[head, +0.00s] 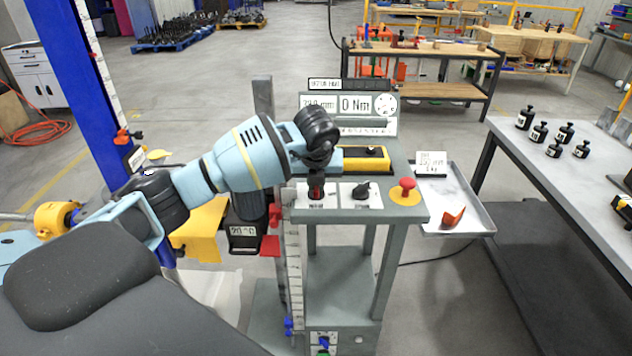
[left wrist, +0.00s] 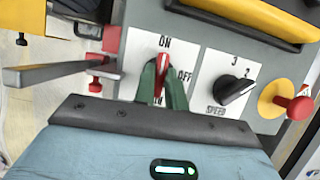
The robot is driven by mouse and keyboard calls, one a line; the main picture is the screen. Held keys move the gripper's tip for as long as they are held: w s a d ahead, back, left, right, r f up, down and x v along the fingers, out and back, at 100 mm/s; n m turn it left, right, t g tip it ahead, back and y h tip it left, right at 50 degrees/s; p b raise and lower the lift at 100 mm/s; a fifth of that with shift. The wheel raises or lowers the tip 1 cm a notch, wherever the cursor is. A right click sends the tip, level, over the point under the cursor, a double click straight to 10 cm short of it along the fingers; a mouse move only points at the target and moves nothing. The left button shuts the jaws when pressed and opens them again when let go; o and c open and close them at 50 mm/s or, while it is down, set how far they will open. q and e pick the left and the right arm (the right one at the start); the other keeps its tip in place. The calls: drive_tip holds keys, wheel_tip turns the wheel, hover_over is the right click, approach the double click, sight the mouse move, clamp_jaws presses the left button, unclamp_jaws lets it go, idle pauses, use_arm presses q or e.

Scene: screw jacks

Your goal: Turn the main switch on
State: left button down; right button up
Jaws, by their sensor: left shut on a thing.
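The main switch is a red rotary knob (left wrist: 162,63) on a white plate marked ON and OFF in the left wrist view. Its visible tip points up toward ON; OFF is to its right. My left gripper (left wrist: 162,82) has its two green fingers on either side of the knob and is shut on it. The fingers hide the knob's lower part. In the head view my left gripper (head: 316,180) reaches down to the left plate of the grey panel, and the knob is mostly hidden. My right gripper is not in view.
A black speed selector (left wrist: 236,90) sits right of the switch. A red mushroom button on a yellow base (head: 405,190) stands farther right. A yellow-and-black block (head: 365,160) lies behind the plates. A display (head: 350,105) reads 0 Nm. A tray (head: 470,215) is at the right.

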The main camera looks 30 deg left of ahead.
use_arm(q)
drive_tip(key=shift+r, duration=0.1)
drive_tip(key=c, duration=1.4)
unclamp_jaws()
drive_tip(key=shift+c, duration=0.2)
drive_tip(key=v, duration=0.7)
drive_tip(key=shift+s+r, duration=0.15)
drive_tip(key=shift+r, duration=0.2)
drive_tip(key=shift+d, duration=0.15)
